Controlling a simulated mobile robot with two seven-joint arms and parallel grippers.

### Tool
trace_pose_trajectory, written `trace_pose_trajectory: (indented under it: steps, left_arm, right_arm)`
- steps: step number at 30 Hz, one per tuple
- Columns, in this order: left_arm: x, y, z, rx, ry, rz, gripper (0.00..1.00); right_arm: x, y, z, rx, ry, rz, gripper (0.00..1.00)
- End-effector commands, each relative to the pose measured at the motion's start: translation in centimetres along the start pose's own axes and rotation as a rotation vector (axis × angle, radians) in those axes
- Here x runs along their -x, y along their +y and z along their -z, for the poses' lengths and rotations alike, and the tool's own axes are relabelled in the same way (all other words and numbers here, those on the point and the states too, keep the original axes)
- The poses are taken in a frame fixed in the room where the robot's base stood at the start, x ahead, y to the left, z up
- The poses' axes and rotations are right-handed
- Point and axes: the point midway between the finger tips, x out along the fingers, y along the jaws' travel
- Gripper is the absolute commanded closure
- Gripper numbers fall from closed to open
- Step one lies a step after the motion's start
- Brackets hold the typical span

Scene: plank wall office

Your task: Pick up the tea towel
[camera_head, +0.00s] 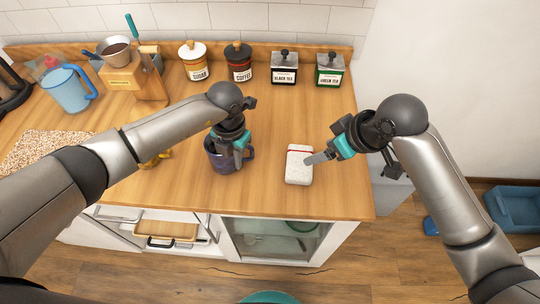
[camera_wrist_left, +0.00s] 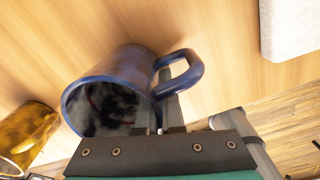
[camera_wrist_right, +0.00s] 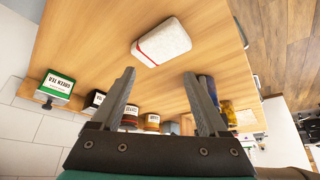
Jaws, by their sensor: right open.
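The tea towel (camera_head: 299,168) is a small folded white bundle with a red stripe, lying near the front right of the wooden counter. In the right wrist view the towel (camera_wrist_right: 162,42) lies beyond the fingertips, apart from them. My right gripper (camera_head: 311,159) is open and empty; in the head view its finger overlaps the towel's right side. It also shows open in the right wrist view (camera_wrist_right: 159,75). My left gripper (camera_wrist_left: 158,100) is shut on the wall of a dark blue mug (camera_wrist_left: 112,88), beside its handle. The mug (camera_head: 230,158) is left of the towel.
Sugar (camera_head: 194,62) and coffee (camera_head: 239,62) jars and black tea (camera_head: 284,68) and green tea (camera_head: 329,70) tins stand at the back. A yellow-amber cup (camera_wrist_left: 22,135) is near the mug. The counter (camera_head: 335,190) around the towel is clear; its right edge is close.

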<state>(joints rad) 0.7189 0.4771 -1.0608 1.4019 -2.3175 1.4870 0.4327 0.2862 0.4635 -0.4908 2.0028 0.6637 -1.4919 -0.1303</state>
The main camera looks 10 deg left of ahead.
Motion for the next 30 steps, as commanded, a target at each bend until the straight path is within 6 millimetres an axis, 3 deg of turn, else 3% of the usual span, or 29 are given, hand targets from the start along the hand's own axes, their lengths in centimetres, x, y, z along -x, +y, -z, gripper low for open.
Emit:
trace_pose_trajectory:
  steps: [6, 18, 26, 30]
  left_arm:
    - [0.1, 0.0, -0.1, 0.000, -0.002, 0.000, 1.00]
    - [0.1, 0.0, -0.1, 0.000, -0.002, 0.000, 1.00]
    - [0.1, 0.0, -0.1, 0.000, -0.002, 0.000, 1.00]
    - [0.1, 0.0, -0.1, 0.000, -0.002, 0.000, 1.00]
  right_arm:
    - [-0.8, -0.2, 1.1, -0.142, -0.071, 0.016, 0.00]
    - [-1.2, -0.8, 4.2, -0.645, -0.377, -0.098, 0.00]
    - [-0.5, -0.8, 5.1, -0.799, -0.461, -0.200, 0.00]
    - [-1.7, -0.8, 4.3, -0.817, -0.473, -0.213, 0.00]
